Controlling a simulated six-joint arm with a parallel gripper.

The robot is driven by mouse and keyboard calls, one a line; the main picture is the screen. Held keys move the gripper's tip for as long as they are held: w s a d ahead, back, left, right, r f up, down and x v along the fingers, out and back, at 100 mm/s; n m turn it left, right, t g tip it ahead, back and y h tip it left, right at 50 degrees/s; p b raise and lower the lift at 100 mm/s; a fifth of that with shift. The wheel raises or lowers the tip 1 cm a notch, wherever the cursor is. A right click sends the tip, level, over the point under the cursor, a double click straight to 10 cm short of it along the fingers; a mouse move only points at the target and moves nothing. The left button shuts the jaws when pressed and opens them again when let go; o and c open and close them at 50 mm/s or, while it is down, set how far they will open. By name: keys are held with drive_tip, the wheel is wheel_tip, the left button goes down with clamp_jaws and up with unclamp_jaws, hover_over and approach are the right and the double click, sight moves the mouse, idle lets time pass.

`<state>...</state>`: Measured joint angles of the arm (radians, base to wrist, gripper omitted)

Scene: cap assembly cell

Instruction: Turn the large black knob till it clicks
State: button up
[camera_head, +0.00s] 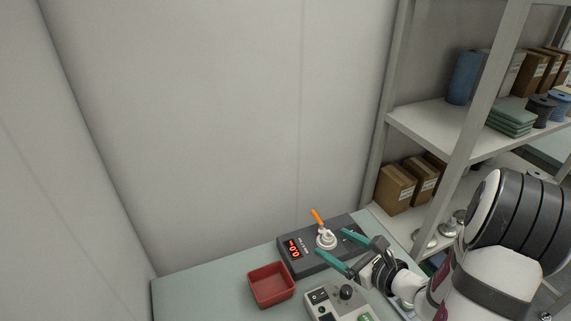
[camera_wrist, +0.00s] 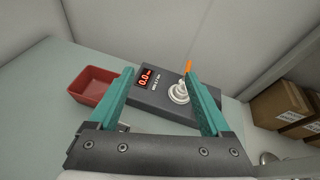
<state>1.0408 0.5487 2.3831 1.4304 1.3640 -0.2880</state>
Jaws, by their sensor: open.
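A black knob (camera_head: 346,292) stands on top of a light grey control box (camera_head: 326,298) at the front of the table in the head view. The box also has a black switch (camera_head: 318,295) and a green part (camera_head: 364,317). The box is cut by the lower picture edge. My gripper (camera_head: 331,241) has its two teal fingers spread wide with nothing between them. It is beyond the knob, over the near side of a dark device, and not touching the knob. In the wrist view, my gripper (camera_wrist: 160,72) points at the dark device; the knob does not show there.
The dark device (camera_head: 284,251) has a red display reading 0.0 (camera_wrist: 145,78) and a white round fixture (camera_head: 326,239) with an orange piece (camera_head: 317,217). A red tray (camera_head: 271,285) stands left of the control box. Shelves with boxes (camera_head: 395,188) rise at right.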

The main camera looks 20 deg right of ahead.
sight(355, 230)
drive_tip(key=s+d+f+m+h, duration=0.4)
drive_tip(key=d+f+m+h, duration=0.2)
drive_tip(key=d, duration=0.4)
drive_tip(key=x, duration=1.5)
drive_tip(key=shift+f, duration=0.25)
clamp_jaws()
drive_tip(key=m+g+h, duration=0.1)
drive_tip(key=m+h, duration=0.1)
drive_tip(key=h, duration=0.1)
drive_tip(key=shift+w+a+m, duration=0.1)
drive_tip(key=shift+m, duration=0.3)
drive_tip(key=shift+m+g+h, duration=0.7)
drive_tip(key=shift+m+h, duration=0.1)
